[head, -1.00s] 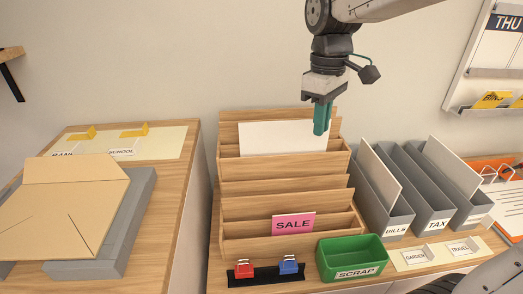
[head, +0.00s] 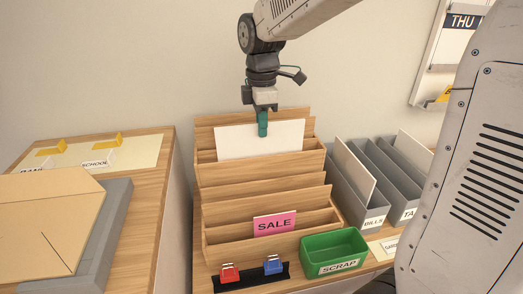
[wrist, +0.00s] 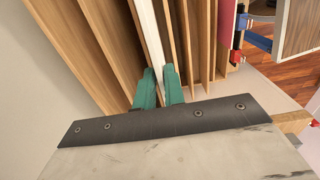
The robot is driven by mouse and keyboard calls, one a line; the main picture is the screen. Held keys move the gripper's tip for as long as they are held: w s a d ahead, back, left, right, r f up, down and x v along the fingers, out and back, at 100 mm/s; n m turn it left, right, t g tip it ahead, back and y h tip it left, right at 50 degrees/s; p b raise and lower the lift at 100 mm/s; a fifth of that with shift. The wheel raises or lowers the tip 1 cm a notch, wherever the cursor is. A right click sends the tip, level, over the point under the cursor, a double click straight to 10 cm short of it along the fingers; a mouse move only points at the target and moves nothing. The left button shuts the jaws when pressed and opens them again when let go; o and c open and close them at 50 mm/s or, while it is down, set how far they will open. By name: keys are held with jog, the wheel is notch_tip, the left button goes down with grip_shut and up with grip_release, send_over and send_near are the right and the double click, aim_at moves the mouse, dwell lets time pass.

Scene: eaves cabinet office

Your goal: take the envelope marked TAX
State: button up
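A plain white envelope (head: 235,141) stands upright in the back slot of the wooden tiered rack (head: 222,180); no marking shows on it. My gripper (head: 262,124) points down at the middle of its top edge. In the wrist view the two teal fingers (wrist: 159,72) are apart, one on each side of the white envelope (wrist: 149,30); whether they touch it is not clear. A grey file box labelled TAX (head: 407,214), its label partly covered by my own body, stands right of the rack beside the BILLS box (head: 374,222).
A pink SALE card (head: 275,224) stands in the rack's front slot. A green SCRAP bin (head: 333,245) and red (head: 229,273) and blue (head: 273,264) clips are in front. A large tan envelope (head: 45,220) lies on the left cabinet. The wall is close behind the rack.

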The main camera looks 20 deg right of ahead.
aim_at(262, 141)
notch_tip(262, 141, down, 5)
jog(key=shift+r, duration=0.1)
jog(key=shift+s, duration=0.1)
grip_shut()
